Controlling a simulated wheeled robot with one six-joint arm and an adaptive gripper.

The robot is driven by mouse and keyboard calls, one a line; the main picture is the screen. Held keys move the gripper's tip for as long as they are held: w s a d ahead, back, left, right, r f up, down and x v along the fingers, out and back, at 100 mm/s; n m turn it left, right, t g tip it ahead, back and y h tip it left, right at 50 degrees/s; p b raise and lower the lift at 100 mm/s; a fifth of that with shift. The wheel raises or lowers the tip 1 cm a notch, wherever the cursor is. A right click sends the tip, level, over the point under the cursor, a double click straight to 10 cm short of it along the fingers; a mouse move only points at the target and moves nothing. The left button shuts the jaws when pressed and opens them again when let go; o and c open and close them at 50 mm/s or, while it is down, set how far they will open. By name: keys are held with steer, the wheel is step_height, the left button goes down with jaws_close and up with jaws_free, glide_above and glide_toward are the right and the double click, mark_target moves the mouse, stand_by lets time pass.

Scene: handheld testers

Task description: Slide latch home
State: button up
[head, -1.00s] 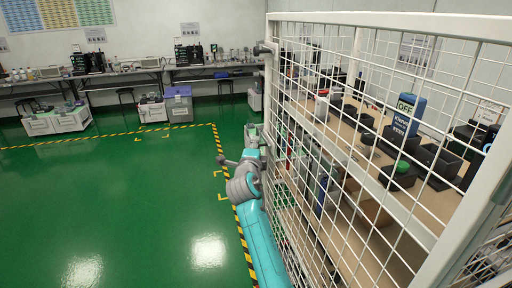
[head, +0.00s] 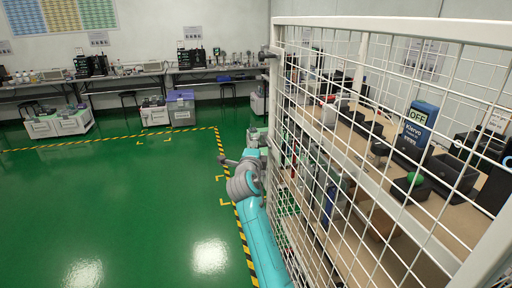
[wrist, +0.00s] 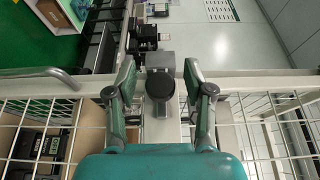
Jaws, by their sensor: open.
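In the wrist view a dark round latch knob (wrist: 160,84) with a grey metal block behind it stands at the white cage frame. My gripper (wrist: 158,76) is open, with one finger on each side of the knob; I see a gap on both sides. In the head view my gripper (head: 256,138) is small and partly hidden beside the far post of the white mesh cage (head: 372,24). A grey cylindrical fitting (head: 266,54) sits higher on that post; I cannot tell whether it belongs to the same latch.
Behind the mesh is a wooden bench (head: 335,148) with black holders and a blue handheld tester (head: 419,124) reading OFF. The green floor (head: 110,210) to the left is clear. Benches and a blue-lidded bin (head: 181,108) stand along the back wall.

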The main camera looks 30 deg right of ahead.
steer(key=v, duration=1.2)
steer(key=shift+d, duration=0.1)
steer(key=s+a+f+n+y, duration=0.35)
steer(key=s+f+n, duration=0.35)
steer(key=s+f, duration=0.55)
steer(key=s+a+f+n+y, duration=0.35)
steer(key=s+f+n, duration=0.45)
steer(key=s+f, duration=0.5)
steer(key=s+a+f+n+y, duration=0.1)
steer(key=s+n, duration=0.2)
steer(key=s, duration=0.5)
steer(key=s+a+f+n+y, duration=0.1)
steer(key=s+f+n+y, duration=0.1)
steer(key=s, duration=0.7)
steer(key=s+r+n, duration=0.2)
steer(key=s+r, duration=0.1)
steer(key=s, duration=0.4)
steer(key=s+r+n, duration=0.2)
steer(key=s+r, duration=0.2)
steer(key=s, duration=0.4)
steer(key=shift+s+n, duration=0.3)
steer(key=shift+n, duration=0.1)
